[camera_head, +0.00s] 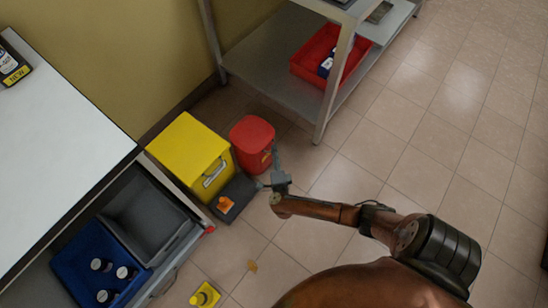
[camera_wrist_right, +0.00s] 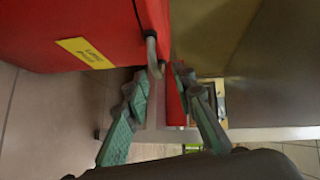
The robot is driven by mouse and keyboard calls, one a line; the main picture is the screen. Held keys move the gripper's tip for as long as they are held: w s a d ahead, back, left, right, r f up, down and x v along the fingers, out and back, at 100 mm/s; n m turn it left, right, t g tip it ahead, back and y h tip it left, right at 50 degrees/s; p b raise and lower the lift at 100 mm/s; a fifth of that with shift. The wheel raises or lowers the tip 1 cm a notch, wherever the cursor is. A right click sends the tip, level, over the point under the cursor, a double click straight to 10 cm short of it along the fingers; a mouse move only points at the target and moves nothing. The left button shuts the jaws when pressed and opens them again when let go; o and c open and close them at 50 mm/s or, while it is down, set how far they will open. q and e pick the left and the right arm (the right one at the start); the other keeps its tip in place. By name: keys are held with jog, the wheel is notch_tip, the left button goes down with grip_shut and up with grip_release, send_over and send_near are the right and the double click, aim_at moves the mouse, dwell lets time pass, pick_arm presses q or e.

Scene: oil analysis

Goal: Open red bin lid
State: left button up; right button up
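The red bin (camera_head: 252,138) stands on the floor beside a yellow bin, and its lid looks shut from above. My right gripper (camera_head: 274,166) is at the bin's near right side, close to its rim. In the right wrist view the red bin (camera_wrist_right: 70,35) fills the upper left, with a yellow label on its side. A grey bent handle (camera_wrist_right: 151,48) sticks out at its edge. The fingers of my right gripper (camera_wrist_right: 163,92) are spread, with the handle's end at the gap between them. I cannot tell if they touch it. My left gripper is out of view.
A metal shelf (camera_head: 268,62) with a red tray (camera_head: 312,56) is behind. An open drawer (camera_head: 167,257) is at lower left. Floor on the right is clear.

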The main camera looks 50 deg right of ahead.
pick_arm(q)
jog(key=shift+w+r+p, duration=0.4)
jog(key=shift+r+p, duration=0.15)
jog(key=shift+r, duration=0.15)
pick_arm(e)
jog(key=v, duration=0.3)
jog(key=shift+s+a+f, duration=0.1)
jog(key=shift+a+f, duration=0.05)
